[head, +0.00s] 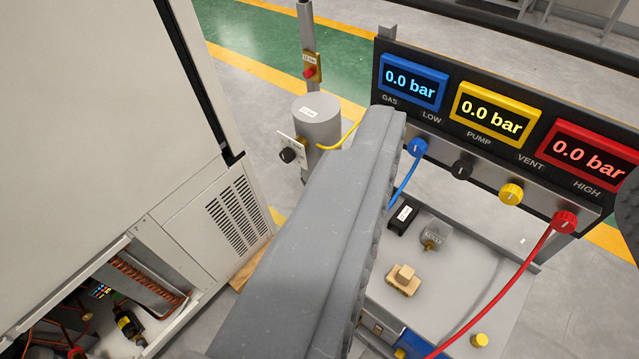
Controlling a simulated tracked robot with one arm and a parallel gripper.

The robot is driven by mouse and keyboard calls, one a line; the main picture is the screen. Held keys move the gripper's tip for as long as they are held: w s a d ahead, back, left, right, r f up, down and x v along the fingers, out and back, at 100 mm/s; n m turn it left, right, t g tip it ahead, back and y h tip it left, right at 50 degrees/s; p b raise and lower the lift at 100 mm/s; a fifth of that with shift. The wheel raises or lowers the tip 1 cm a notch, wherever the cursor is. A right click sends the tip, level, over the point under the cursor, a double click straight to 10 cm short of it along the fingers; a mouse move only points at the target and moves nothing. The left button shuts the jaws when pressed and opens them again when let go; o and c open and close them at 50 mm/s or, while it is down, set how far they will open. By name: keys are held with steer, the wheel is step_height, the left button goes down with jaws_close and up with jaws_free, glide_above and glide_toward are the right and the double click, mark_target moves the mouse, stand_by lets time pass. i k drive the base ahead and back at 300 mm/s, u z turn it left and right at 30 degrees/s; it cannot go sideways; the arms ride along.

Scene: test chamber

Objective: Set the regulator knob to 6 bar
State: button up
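A black knob (287,155) sits on a small white plate (296,148) at the front of a grey cylinder (318,121), left of centre. It looks like the regulator knob; its setting is too small to read. The three displays, blue (412,82), yellow (489,113) and red (583,153), each read 0.0 bar. My gripper (506,150) appears open and empty: one long grey finger crosses the middle of the view, and a dark ridged part, seemingly the other finger, shows at the right edge. The near finger lies right of the black knob, apart from it in the picture.
Below the displays are blue (417,147), black (461,169), yellow (510,194) and red (564,222) knobs, with blue and red hoses. A yellow hose (340,137) leaves the cylinder. A large pale cabinet (90,130) stands left. Small parts lie on the bench (470,270).

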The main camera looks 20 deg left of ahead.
mark_target(286, 154)
steer(key=z, duration=1.85)
steer(key=k, duration=1.6)
steer(key=u, duration=1.75)
steer(key=i, duration=0.9)
steer(key=u, duration=0.1)
